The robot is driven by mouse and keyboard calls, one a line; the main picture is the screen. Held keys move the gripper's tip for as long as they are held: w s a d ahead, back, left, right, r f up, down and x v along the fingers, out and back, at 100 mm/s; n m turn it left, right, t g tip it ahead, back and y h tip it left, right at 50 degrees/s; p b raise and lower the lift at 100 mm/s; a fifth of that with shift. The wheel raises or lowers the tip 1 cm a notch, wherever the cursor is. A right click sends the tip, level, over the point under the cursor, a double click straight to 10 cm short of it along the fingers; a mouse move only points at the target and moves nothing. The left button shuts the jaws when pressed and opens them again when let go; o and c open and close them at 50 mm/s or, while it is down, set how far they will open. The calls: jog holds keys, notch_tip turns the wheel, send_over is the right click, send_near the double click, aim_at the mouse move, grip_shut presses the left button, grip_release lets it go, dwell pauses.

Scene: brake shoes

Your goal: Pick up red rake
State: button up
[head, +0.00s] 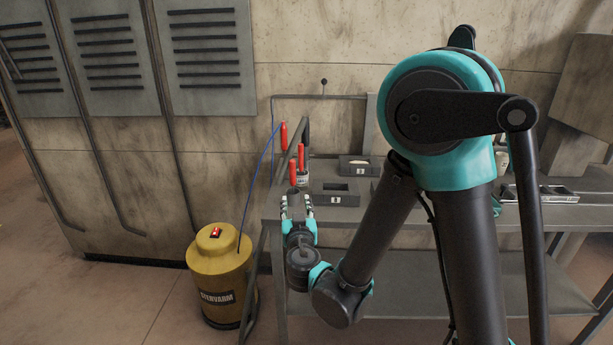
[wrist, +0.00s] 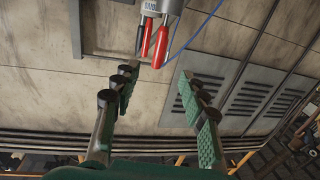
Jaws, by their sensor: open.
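Red-handled tools (head: 293,172) stand in a small grey cup (head: 302,179) at the left end of the workbench in the head view. The wrist view also shows two red handles (wrist: 161,46) sticking out of the cup (wrist: 162,6). Another red handle (head: 284,134) shows just above and left of the cup in the head view. Which of them is the rake I cannot tell, as the tool heads are hidden. My gripper (head: 297,200) is open and empty, in front of the bench's left end, below the handles. In the wrist view its fingers (wrist: 156,74) stand wide apart, short of the handles.
The workbench (head: 415,228) carries small dark bins (head: 335,194) right of the cup and a metal tray (head: 542,194) farther right. A yellow canister (head: 219,262) stands on the floor left of the bench, with a blue line (head: 256,175) rising from it. The wall is close behind.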

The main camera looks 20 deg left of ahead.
aim_at(293, 176)
jog(key=x, duration=1.7)
jog(key=shift+w+a+r, duration=0.1)
jog(key=shift+w+r, duration=0.1)
jog(key=shift+c, duration=0.2)
grip_shut()
